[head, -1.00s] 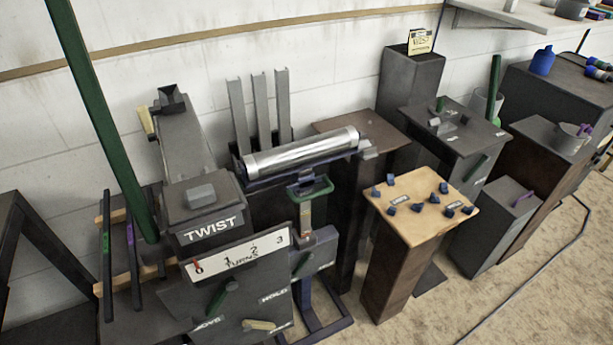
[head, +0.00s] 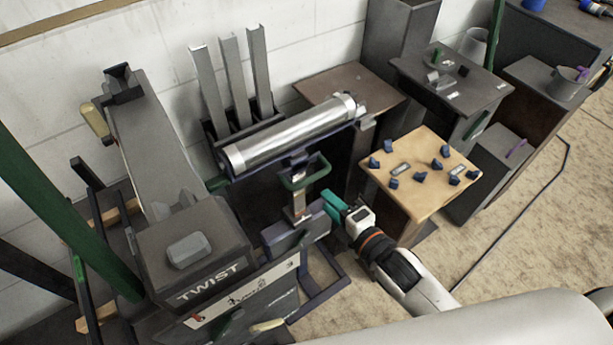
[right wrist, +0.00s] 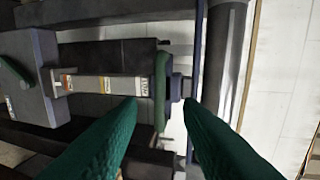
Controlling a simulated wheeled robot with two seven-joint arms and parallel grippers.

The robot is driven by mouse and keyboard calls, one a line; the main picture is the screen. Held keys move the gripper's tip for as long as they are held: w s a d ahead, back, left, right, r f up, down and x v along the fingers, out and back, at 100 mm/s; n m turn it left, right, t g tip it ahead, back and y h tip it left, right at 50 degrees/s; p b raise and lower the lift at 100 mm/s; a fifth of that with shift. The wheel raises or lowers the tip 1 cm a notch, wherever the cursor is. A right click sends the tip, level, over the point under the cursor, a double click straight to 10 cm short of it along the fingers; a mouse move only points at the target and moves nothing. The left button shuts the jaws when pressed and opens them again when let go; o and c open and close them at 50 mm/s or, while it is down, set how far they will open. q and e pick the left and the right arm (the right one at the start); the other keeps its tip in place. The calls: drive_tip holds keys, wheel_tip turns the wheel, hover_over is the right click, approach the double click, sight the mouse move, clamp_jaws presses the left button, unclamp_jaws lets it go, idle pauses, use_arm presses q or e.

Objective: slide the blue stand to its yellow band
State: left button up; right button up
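The dark blue stand (head: 296,237) is left of my right gripper in the head view. It has a pale upright column (head: 299,205), a green loop handle (head: 306,172) and a dark blue floor frame (head: 335,285). In the right wrist view the column (right wrist: 100,84) lies sideways, with small orange and pale marks, and the green handle (right wrist: 160,90) is ahead of the fingertips. I cannot tell which mark is the yellow band. My right gripper (head: 328,205) is open and empty, with its fingers apart (right wrist: 161,106). My left gripper is not in view.
A shiny metal cylinder (head: 290,133) lies behind and above the stand. The TWIST box (head: 195,250) stands to the left. A wooden-topped pedestal (head: 412,150) with several dark blue knobs stands to the right. Bare floor (head: 520,230) lies at the right.

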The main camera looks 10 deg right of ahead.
sight(307, 183)
drive_tip(key=x, duration=0.9)
drive_tip(key=shift+w+a+f, duration=0.1)
drive_tip(key=shift+w+a, duration=0.05)
drive_tip(key=shift+w, duration=0.15)
drive_tip(key=shift+c, duration=0.4)
clamp_jaws()
drive_tip(key=shift+f, duration=0.1)
